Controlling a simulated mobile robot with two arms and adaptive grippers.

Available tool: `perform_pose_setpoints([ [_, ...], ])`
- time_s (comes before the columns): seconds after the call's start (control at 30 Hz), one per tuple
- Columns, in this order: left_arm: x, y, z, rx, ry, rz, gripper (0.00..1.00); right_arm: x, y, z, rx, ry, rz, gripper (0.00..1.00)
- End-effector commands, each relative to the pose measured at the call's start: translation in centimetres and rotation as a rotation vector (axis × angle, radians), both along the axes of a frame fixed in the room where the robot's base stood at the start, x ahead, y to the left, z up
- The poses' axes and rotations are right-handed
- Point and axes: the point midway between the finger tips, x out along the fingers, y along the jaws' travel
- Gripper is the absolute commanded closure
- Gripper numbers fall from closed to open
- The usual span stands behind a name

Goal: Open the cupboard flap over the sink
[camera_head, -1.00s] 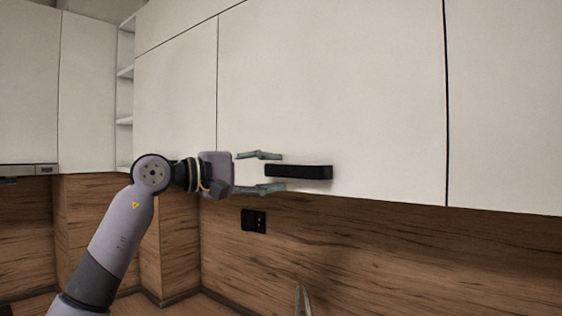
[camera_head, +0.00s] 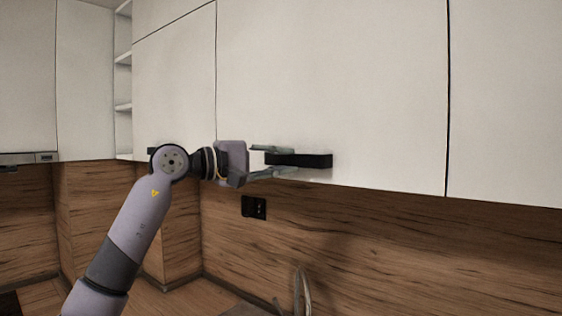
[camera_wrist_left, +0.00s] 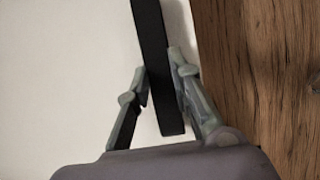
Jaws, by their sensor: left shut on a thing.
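The white cupboard flap (camera_head: 340,90) over the sink is shut, flush with its neighbours. Its black bar handle (camera_head: 315,160) sits near the flap's lower edge. My left gripper (camera_head: 283,160) is shut on the left end of this handle, one finger above it and one below. In the left wrist view the handle (camera_wrist_left: 152,50) runs between the two fingers (camera_wrist_left: 160,92). A grey tap (camera_head: 303,290) of the sink shows at the bottom edge of the head view; the sink itself is mostly out of view. My right gripper is not in view.
A black wall socket (camera_head: 254,207) is on the wood splashback (camera_head: 400,240) below the flap. Another white cupboard door (camera_head: 508,100) adjoins on the right. Open shelves (camera_head: 123,82) are at the left. The space in front of the flap is clear.

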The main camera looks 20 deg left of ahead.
Motion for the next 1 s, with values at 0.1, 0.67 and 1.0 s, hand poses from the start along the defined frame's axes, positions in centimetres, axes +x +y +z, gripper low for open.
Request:
perform_pose_setpoints([
  [0.1,0.0,0.0,-0.1,0.001,0.001,0.0,0.96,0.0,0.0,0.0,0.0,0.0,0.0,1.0],
  [0.67,0.0,0.0,-0.1,0.002,0.002,0.0,1.0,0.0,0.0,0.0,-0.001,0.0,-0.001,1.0],
  [1.0,-3.1,0.1,0.2,0.006,-0.003,0.001,1.0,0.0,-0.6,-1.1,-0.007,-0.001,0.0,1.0],
])
